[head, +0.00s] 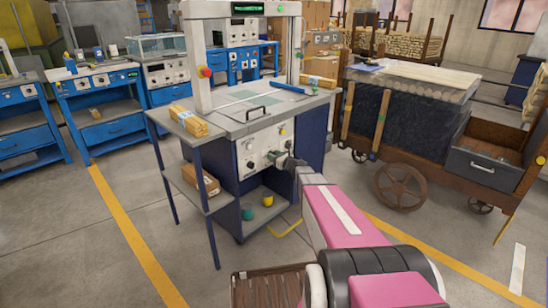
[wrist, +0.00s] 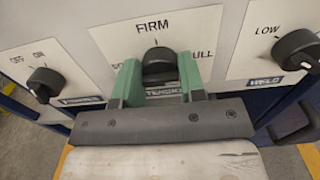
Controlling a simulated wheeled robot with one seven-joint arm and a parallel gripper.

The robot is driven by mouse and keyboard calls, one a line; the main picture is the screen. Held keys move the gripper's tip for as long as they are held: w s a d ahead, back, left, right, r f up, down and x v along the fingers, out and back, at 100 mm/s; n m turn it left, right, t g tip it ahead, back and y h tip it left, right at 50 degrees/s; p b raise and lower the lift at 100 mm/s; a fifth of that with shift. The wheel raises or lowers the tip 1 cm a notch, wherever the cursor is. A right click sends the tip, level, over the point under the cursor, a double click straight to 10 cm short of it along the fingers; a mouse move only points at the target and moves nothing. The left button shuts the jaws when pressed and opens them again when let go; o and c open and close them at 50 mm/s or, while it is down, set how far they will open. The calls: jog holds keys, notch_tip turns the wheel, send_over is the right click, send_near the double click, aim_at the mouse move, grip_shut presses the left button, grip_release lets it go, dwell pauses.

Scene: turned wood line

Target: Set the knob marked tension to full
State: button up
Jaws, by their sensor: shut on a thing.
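The tension knob (wrist: 158,56) is black and round, on a white plate (wrist: 190,35) in the middle of the wrist view. Its mark points up toward the word FIRM. A word starting with SO is at its left and one ending in ULL at its right, both partly covered. My gripper (wrist: 160,80) has green fingers on both sides of the knob and is shut on it. The tension label below is partly hidden by the fingers. In the head view my gripper (head: 281,161) is at the front panel (head: 252,147) of the machine, and hides the knob.
A black knob with off and on marks (wrist: 45,84) is left of the fingers. Another knob, with LOW above it (wrist: 297,50), is close at right. A side shelf (head: 176,126) with a wood bundle (head: 188,121) stands left of the machine. A wooden cart (head: 420,150) stands at right.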

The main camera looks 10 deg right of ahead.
dwell(0.5)
jog(key=o, duration=0.9)
jog(key=v, duration=1.1)
jog(key=s+a+f+n+g, duration=0.4)
jog(key=s+a+n+g, duration=0.6)
jog(key=s+n, duration=0.45)
jog(key=s+d+n+g+h, duration=0.1)
jog(key=s+n+h, duration=0.2)
jog(key=s+n, duration=0.1)
jog(key=s+d+n+g+h, duration=0.1)
jog(key=s+n+g+h, duration=0.1)
jog(key=s+n+h, duration=0.2)
jog(key=s+d+n+g+h, duration=0.1)
jog(key=s+n+h, duration=0.2)
jog(key=s+n, duration=0.3)
jog(key=shift+d+f+g+h, duration=0.2)
jog(key=shift+d+g+h, duration=0.05)
jog(key=shift+g+h, duration=0.05)
